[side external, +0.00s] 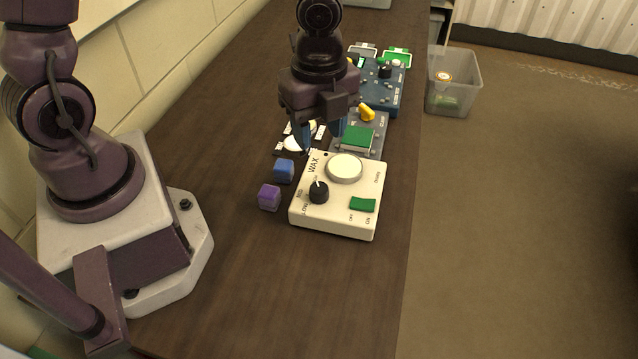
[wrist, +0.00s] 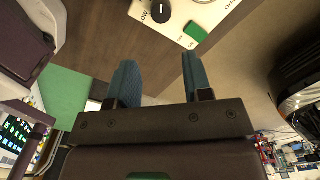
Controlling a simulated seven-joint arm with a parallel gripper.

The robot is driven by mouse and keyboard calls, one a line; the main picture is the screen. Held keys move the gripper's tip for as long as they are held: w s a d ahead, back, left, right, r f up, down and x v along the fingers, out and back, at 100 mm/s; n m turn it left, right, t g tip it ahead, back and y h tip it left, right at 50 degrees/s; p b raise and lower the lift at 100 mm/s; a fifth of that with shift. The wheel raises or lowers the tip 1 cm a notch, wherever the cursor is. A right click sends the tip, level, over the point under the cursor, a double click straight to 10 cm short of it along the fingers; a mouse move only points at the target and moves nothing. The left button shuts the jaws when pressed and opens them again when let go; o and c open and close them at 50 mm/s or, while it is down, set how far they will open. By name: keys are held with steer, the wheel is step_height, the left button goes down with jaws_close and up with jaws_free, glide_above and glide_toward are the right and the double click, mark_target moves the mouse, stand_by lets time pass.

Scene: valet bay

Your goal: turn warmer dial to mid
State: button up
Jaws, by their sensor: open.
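The cream wax warmer (side external: 338,222) stands on the brown bench, marked WAX, with a round pale lid or pan on top. Its black dial (side external: 319,192) is at the left of its top face, with small labels around it. A pale mark on the dial seems to point toward the far side; the exact setting is too small to tell. The dial also shows at the top edge of the wrist view (wrist: 160,11), beside the word LOW. My gripper (side external: 320,137) is open and empty, above and behind the warmer, apart from the dial. Its blue fingers (wrist: 161,78) are spread.
A green rocker switch (side external: 362,205) is on the warmer. A blue cube (side external: 284,171) and a purple cube (side external: 269,197) lie left of it. Behind are a grey device with a yellow knob (side external: 366,112) and a blue device (side external: 384,96). A clear bin (side external: 455,82) is at right. The near bench is clear.

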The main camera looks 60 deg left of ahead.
mark_target(319, 188)
steer(key=shift+m, duration=0.5)
step_height(319, 188, down, 13)
steer(key=c, duration=0.7)
steer(key=shift+o, duration=0.2)
steer(key=shift+n, duration=0.3)
steer(key=n, duration=1.1)
steer(key=shift+r, duration=0.1)
